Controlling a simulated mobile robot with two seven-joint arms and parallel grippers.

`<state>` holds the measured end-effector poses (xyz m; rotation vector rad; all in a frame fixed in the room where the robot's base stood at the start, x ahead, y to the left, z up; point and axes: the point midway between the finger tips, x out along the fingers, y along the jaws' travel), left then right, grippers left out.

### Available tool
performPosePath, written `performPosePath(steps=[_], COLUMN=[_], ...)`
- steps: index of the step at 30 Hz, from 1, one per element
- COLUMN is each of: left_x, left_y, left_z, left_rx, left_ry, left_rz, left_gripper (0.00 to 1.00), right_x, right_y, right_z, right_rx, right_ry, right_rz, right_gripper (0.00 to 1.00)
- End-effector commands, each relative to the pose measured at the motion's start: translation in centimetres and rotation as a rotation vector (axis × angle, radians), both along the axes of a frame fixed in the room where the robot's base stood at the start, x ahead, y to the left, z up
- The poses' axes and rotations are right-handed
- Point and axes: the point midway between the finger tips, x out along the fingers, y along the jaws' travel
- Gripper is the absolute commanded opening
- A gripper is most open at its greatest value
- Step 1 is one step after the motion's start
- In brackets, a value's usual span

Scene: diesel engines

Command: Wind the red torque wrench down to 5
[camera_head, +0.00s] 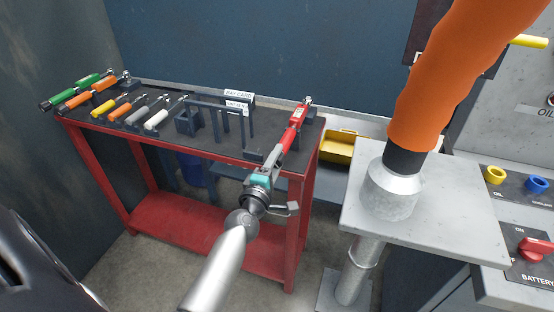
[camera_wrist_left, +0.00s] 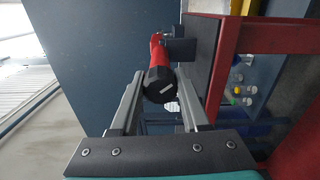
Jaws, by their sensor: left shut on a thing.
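The red torque wrench (camera_head: 295,124) lies at the right end of the dark bench top, its head toward the back and its handle toward me. My left gripper (camera_head: 279,151), with a teal body, reaches in from the front and is shut on the wrench's handle end. In the left wrist view the black end cap of the red torque wrench (camera_wrist_left: 159,86) faces the camera, with one finger of my left gripper (camera_wrist_left: 156,92) on each side. Any scale or number on the wrench is too small to read. My right gripper is not in view.
Green, orange, yellow and grey-handled tools (camera_head: 112,104) lie in a row on the red-framed bench (camera_head: 76,124). Dark stands with labels (camera_head: 238,98) are left of the wrench. A thick orange hose (camera_head: 430,90) stands on a grey pedestal table (camera_head: 455,210) at right. A yellow bin (camera_head: 338,148) sits behind.

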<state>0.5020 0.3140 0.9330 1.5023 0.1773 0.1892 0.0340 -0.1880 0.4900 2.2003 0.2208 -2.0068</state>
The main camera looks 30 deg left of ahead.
Motion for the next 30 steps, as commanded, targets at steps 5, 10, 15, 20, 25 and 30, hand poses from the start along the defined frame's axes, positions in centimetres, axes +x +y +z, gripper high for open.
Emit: performPosePath(steps=[5, 10, 15, 20, 25, 30], left_x=[0.01, 0.01, -0.01, 0.0, -0.01, -0.01], left_y=[0.01, 0.01, 0.07, 0.05, 0.07, 0.09], left_z=[0.04, 0.05, 0.09, 0.1, 0.11, 0.1], left_rx=[-0.167, -0.324, -0.479, -0.61, -0.726, -0.808], left_ry=[-0.041, -0.079, -0.116, -0.147, -0.175, -0.195], left_rz=[0.001, 0.001, 0.002, 0.001, 0.001, 0.002], left_gripper=[0.0, 0.0, 0.0, 0.0, 0.0, 0.0], right_x=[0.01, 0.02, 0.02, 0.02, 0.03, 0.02], right_y=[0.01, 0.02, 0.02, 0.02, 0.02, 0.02], right_z=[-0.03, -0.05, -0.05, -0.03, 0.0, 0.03], right_rx=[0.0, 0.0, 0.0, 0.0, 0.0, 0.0], right_ry=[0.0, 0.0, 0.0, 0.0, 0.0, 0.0], right_rz=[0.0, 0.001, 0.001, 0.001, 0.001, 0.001], right_gripper=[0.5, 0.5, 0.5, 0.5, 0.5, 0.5])
